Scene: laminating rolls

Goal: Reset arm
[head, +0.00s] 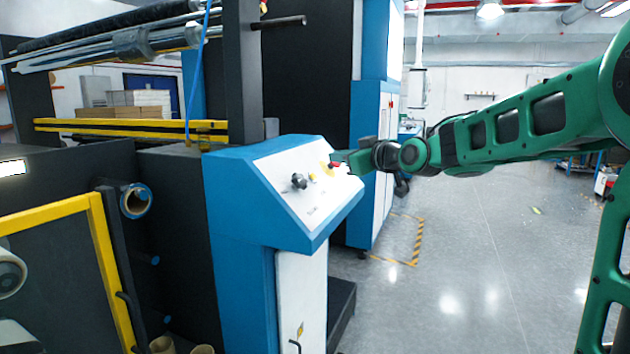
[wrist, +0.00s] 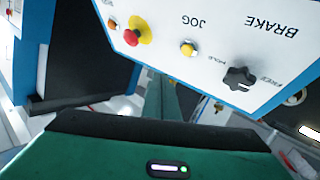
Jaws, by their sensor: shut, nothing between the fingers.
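My green arm reaches in from the right in the head view. My gripper (head: 340,156) is shut and empty at the right upper edge of the sloped control panel (head: 284,203). From this angle I cannot tell whether it touches the panel. The panel carries a black knob (head: 299,181), a yellow button (head: 313,177) and a red button near my gripper. In the wrist view the panel appears upside down, with the BRAKE knob (wrist: 238,78), the yellow JOG button (wrist: 188,47) and a red mushroom button (wrist: 138,32) on a yellow base. My fingertips are not clear there.
The laminating machine with rollers (head: 140,42) and a yellow-framed guard (head: 100,250) fills the left. A tall blue and white cabinet (head: 375,130) stands behind the panel. Open grey floor (head: 470,270) lies to the right, with yellow-black floor marking near the cabinet.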

